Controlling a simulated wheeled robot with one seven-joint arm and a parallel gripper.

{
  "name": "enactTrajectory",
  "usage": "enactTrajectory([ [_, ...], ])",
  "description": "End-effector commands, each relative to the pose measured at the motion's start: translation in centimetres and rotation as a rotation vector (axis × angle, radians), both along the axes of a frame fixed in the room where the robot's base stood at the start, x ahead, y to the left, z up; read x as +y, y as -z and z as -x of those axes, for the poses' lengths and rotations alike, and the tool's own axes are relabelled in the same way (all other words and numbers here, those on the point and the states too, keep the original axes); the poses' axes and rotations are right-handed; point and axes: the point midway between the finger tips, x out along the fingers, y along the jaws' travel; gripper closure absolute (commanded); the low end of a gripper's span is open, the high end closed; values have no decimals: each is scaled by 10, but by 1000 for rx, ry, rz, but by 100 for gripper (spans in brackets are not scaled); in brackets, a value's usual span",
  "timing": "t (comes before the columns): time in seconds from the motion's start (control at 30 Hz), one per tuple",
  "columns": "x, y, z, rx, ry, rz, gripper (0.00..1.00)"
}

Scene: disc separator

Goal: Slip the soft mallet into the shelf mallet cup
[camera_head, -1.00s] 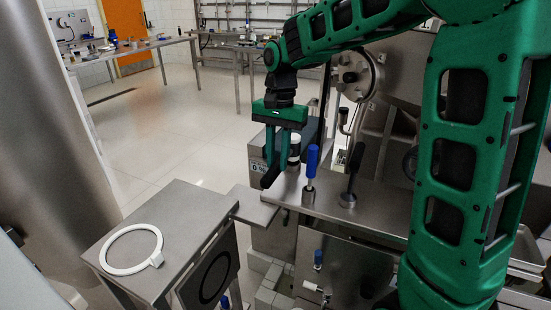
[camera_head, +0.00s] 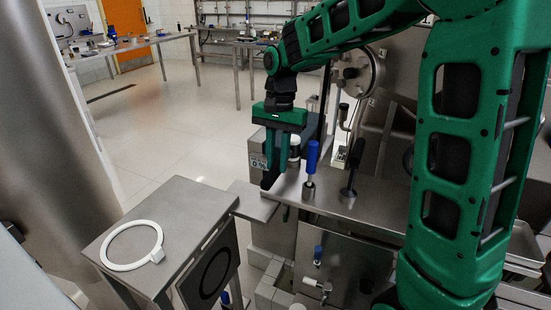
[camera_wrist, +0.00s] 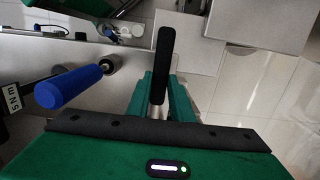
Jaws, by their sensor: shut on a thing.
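My gripper (camera_head: 270,180) hangs over the near left part of the steel shelf, left of the blue-handled tool. In the wrist view its green fingers (camera_wrist: 160,95) are shut around the silver shaft of a tool with a long black end (camera_wrist: 162,55); I take this as the soft mallet. Most of it is hidden in the head view. The blue-handled tool (camera_head: 311,158) stands upright in a metal cup (camera_head: 308,193); it also shows in the wrist view (camera_wrist: 75,86). A black tool (camera_head: 355,155) stands in another holder (camera_head: 348,197). I cannot make out an empty mallet cup.
The steel shelf (camera_head: 385,212) runs right toward my arm. A steel side table (camera_head: 180,215) with a white ring (camera_head: 108,258) stands at the lower left. A grey box with a display (camera_head: 257,163) is behind my gripper. Open floor lies at the back left.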

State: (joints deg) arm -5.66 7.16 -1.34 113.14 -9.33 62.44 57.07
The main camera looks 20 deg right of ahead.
Motion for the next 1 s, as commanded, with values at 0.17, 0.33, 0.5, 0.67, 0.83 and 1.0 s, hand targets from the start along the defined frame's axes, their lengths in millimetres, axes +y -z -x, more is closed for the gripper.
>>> enactTrajectory([
  [0.17, 0, -1, -1, -3, 1, 0, 100],
  [0.33, 0, 2, -1, -2, 1, 1, 100],
  [0.5, 0, 6, -1, -3, 1, 0, 100],
  [0.67, 0, 11, -1, -3, 2, 0, 100],
  [0.83, 0, 15, -1, -3, 2, 0, 100],
  [1.0, 0, 16, -1, -3, 2, 0, 58],
])
